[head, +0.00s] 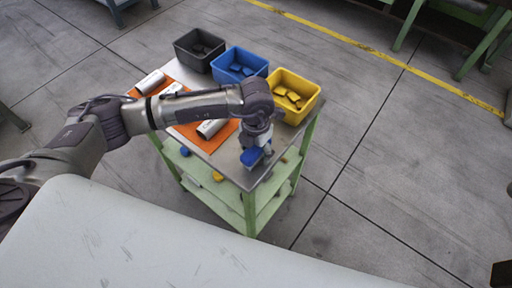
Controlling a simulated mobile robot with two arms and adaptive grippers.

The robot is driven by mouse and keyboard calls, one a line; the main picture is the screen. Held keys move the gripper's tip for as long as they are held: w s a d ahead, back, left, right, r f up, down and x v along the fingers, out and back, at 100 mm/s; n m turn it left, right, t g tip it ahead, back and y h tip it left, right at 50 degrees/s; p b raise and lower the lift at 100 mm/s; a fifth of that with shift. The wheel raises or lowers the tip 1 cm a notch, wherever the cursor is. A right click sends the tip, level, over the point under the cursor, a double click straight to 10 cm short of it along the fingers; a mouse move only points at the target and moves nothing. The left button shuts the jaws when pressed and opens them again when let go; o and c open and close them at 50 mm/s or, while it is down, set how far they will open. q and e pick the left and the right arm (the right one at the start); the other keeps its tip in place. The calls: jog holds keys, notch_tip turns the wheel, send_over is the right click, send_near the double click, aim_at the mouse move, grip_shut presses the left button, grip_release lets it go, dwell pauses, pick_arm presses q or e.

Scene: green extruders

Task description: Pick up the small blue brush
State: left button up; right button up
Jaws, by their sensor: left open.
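A small blue object, which looks like the blue brush (249,158), lies near the front corner of the cart's metal top. My left gripper (258,151) points down right at it, and its fingers partly cover it. The left gripper is open. From this angle I cannot tell whether the fingers touch the brush or stand around it. My right gripper is not in view.
The green-framed cart (249,214) has an orange mat (214,138) with several white cylinders. Black (192,58), blue (235,75) and yellow (303,109) bins stand along the far edge, holding small pieces. Lower shelves hold small blue and yellow pieces. Floor to the right is clear.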

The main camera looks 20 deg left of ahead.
pick_arm(q)
jog(key=c, duration=1.3)
jog(key=shift+r+b, duration=0.35)
jog(key=shift+r, duration=0.2)
notch_tip(320, 180, up, 3)
jog(key=shift+f+b, duration=0.15)
jog(key=shift+b, duration=0.4)
jog(key=shift+s+d+r+b, duration=0.45)
jog(key=shift+s+d+r, duration=0.6)
jog(key=shift+d, duration=0.7)
jog(key=shift+s+d+r+b, duration=0.5)
jog(key=shift+s+d+r, duration=0.2)
jog(key=shift+d+r, duration=0.85)
jog(key=shift+s+d+r+b, duration=0.45)
jog(key=shift+s+d+r, duration=0.5)
jog(key=shift+d, duration=1)
